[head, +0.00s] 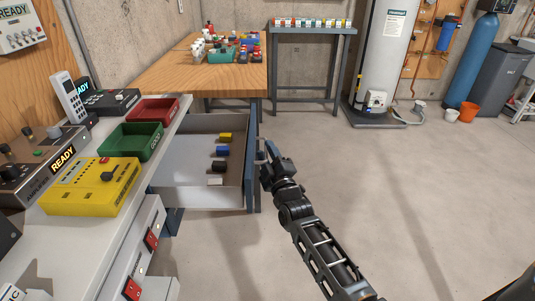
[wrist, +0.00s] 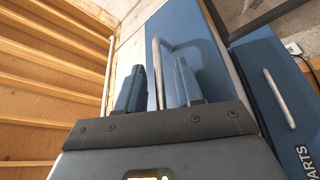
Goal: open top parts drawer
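The top parts drawer (head: 190,190) is pulled well out from the white bench. Yellow, blue, black and white parts lie inside. Its blue front (head: 249,160) faces right, and it shows in the wrist view too (wrist: 204,40). My gripper (head: 265,160) is at the outer side of that front. In the wrist view my gripper (wrist: 159,66) has its fingers apart. The pale bar handle (wrist: 157,60) shows between the fingers, with a visible gap on each side. I cannot tell whether a finger touches the handle.
A second blue drawer front (wrist: 278,85), lettered "PARTS", shows at right in the wrist view. Red (head: 155,110) and green (head: 135,143) bins and a yellow box (head: 70,200) stand on the bench. A wooden table (head: 185,75) stands behind.

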